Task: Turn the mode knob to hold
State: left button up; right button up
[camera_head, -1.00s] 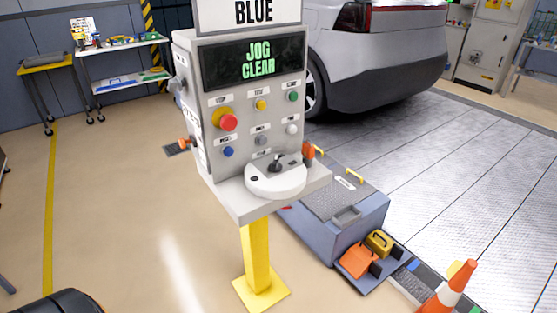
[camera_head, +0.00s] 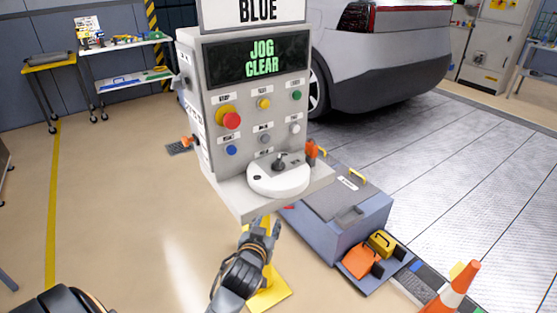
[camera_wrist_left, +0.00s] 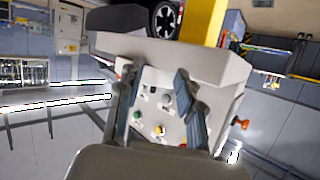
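A grey control console (camera_head: 220,175) stands on a yellow post. Its screen (camera_head: 261,62) reads "JOG CLEAR". The panel carries a grey knob (camera_head: 265,139) in its lower middle row, a red stop button (camera_head: 231,120) and several coloured buttons. The small labels are too blurred to tell which control is the mode knob or its setting. My left gripper (camera_head: 262,226) is below the console's front shelf in the picture, apart from the knob. In the left wrist view its fingers (camera_wrist_left: 155,105) are spread and empty, with the panel beyond them. My right gripper is not in view.
A white shelf with a black joystick (camera_head: 280,161) juts out below the panel. Orange handles (camera_head: 312,148) flank the console. A blue-grey box (camera_head: 345,225) stands at right, with an orange cone (camera_head: 456,290) nearer. A silver car (camera_head: 400,60) is behind.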

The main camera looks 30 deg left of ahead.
aim_at(277, 164)
pick_arm(q)
jog(key=w+a+r+n+t+y, duration=0.1)
jog(key=w+a+r+t+y, duration=0.1)
jog(key=w+a+r+t, duration=0.35)
jog(key=shift+g, duration=0.95)
jog(key=x, duration=0.4)
jog(key=d+r+p+x, duration=0.1)
jog(key=x, duration=0.4)
jog(key=w+d+x, duration=0.1)
jog(key=x, duration=0.3)
jog(key=shift+w+r, duration=0.15)
jog(key=shift+r, duration=0.1)
grip_shut()
